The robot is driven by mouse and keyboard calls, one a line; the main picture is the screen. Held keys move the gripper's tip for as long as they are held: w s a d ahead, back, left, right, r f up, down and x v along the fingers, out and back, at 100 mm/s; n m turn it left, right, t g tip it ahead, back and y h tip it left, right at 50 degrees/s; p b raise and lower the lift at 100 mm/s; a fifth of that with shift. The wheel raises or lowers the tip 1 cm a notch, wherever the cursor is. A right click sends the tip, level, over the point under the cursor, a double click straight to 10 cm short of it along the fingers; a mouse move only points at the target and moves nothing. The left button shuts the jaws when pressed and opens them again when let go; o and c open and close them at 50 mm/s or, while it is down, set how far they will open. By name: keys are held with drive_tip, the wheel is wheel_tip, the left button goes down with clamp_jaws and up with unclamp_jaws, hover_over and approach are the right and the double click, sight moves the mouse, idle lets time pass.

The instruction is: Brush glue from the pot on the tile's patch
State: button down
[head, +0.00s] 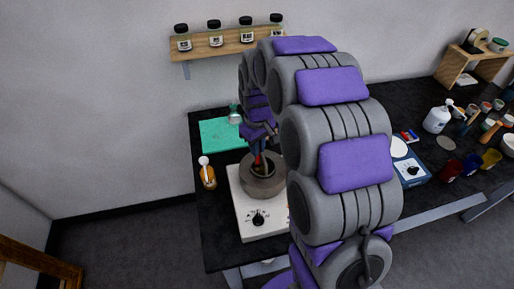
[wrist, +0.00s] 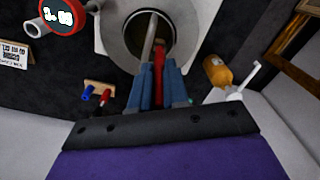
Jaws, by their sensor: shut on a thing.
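The pot (head: 264,182) is a grey round vessel on a white hotplate (head: 245,215) with a black knob. The wrist view shows the pot's wide rim (wrist: 128,40) and dark inside. My gripper (head: 259,152) is above the pot, its blue fingers (wrist: 159,82) pointing into the opening. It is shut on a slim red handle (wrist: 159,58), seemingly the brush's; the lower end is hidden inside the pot. A grey rod (wrist: 148,38) stands beside the handle in the opening. I cannot make out the tile or its patch; my arm hides part of the table.
An amber bottle (head: 208,177) with a white top stands left of the hotplate. A green mat (head: 221,134) lies behind it. A blue device (head: 411,172), a white pump bottle (head: 437,118) and several cups are right of my arm. Jars stand on a wall shelf (head: 233,45).

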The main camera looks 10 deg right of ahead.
drive_tip(key=shift+r+p, duration=1)
drive_tip(key=shift+r, duration=1.45)
